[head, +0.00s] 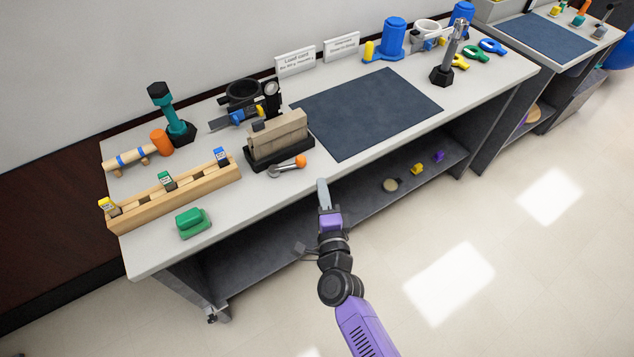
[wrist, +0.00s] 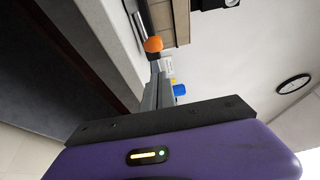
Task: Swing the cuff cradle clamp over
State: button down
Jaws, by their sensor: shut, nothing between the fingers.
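A black cradle (head: 262,161) holding an upright beige cuff (head: 280,138) stands near the front edge of the bench. A metal lever with an orange ball (head: 300,161), which looks like the clamp, lies at its front right foot, its ball towards the right. The orange ball (wrist: 153,44) also shows in the wrist view, just beyond my fingertips. My gripper (head: 323,185) is shut and empty, in front of the bench edge, to the right of and nearer than the ball. The gripper (wrist: 155,80) appears apart from the ball; the exact gap is unclear.
A wooden rack (head: 180,192) and green block (head: 192,222) lie left of the cradle. A black ring with a gauge (head: 245,95) stands behind it. A dark blue mat (head: 365,108) lies to the right. The lower shelf (head: 350,200) is beneath the bench top.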

jog(key=s+d, duration=0.3)
jog(key=s, duration=0.4)
jog(key=shift+d, duration=0.4)
jog(key=s+r+n+y, duration=0.2)
jog(key=s+r+n, duration=0.3)
jog(key=r+n, duration=0.25)
jog(key=s+d+r+n+g+h, duration=0.1)
jog(key=s+d+r+n, duration=0.1)
jog(key=s, duration=0.8)
jog(key=s+d+r+n+g+h, duration=0.1)
jog(key=s+d+r+n, duration=0.1)
jog(key=s+d+n, duration=0.2)
jog(key=s+d+r+n+g+h, duration=0.1)
jog(key=s+d+r+n, duration=0.2)
jog(key=s, duration=1.4)
jog(key=shift+d+h, duration=0.4)
jog(key=shift+d, duration=1.85)
